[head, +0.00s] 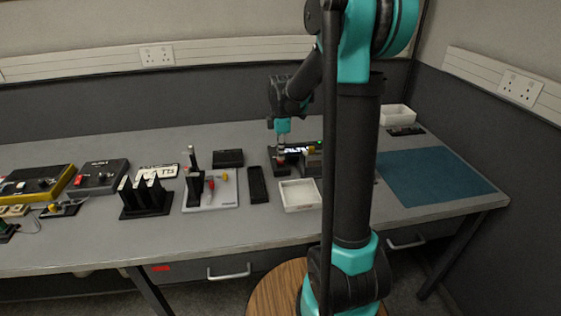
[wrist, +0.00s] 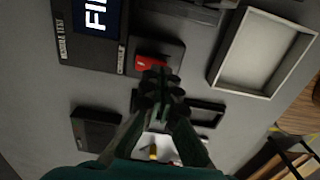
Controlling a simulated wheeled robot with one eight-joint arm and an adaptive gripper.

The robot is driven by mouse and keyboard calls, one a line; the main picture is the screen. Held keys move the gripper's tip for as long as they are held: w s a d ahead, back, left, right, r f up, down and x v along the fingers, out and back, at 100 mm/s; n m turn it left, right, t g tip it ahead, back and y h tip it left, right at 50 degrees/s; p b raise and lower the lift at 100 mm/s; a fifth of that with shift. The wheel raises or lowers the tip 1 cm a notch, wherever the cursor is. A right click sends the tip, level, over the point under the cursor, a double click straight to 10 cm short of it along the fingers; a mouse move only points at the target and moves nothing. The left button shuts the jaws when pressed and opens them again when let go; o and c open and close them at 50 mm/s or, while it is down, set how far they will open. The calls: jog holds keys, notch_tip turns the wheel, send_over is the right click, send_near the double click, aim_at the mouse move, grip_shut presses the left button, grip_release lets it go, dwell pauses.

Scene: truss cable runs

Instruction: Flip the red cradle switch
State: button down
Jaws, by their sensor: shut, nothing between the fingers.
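The red switch (wrist: 150,63) sits on a small dark base beside a black panel with a lit screen (wrist: 95,16). In the wrist view my gripper (wrist: 160,82) is shut and empty, with its fingertips just at the near edge of the red part. I cannot tell whether they touch it. In the head view my gripper (head: 282,150) points down above the red switch (head: 283,169) at the back middle of the bench. The fingertips cover part of the switch in the wrist view, so its rocker position is unclear.
An empty white tray (head: 299,208) stands in front of the switch. A dark box (wrist: 97,128) lies nearby. A blue mat (head: 440,178) leaves free room on the right. Racks and panels crowd the left of the bench.

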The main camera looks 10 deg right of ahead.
aim_at(281, 162)
jog(key=shift+f, duration=0.85)
dwell(0.8)
jog(key=shift+r, duration=3.5)
